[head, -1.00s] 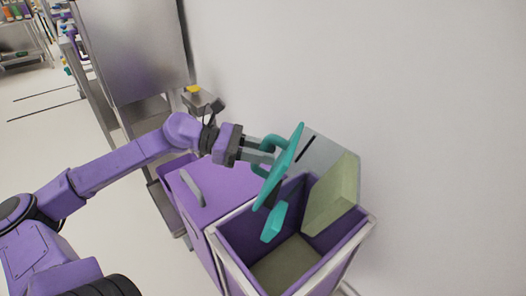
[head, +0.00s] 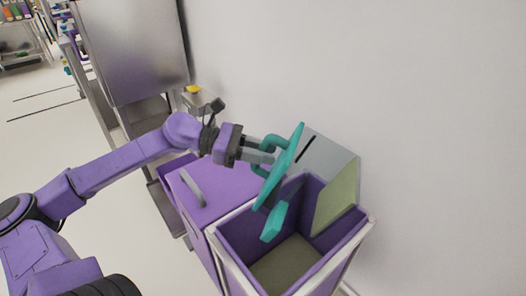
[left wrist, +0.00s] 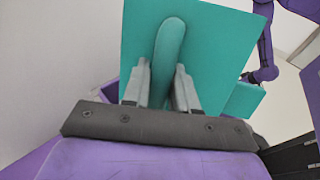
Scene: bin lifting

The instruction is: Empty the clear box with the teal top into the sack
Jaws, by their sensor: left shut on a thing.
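The clear box (head: 330,158) with the teal top (head: 284,160) is tipped on its side above the sack (head: 344,246), a purple open-topped bag in a light metal frame. My left gripper (head: 266,151) is shut on the teal handle of the top. In the left wrist view, its two fingers (left wrist: 160,88) stand on either side of the handle (left wrist: 169,50). A smaller teal flap (head: 274,221) hangs down over the sack's mouth. An olive panel (head: 337,195) shows at the box's lower right. The sack's olive-grey floor shows bare. My right gripper is out of view.
A purple lidded bin (head: 230,190) with a grey handle stands left of the sack. A pale wall (head: 430,150) is close behind the box and sack. A steel cabinet (head: 135,50) stands at the back left. Open floor (head: 40,140) lies at the far left.

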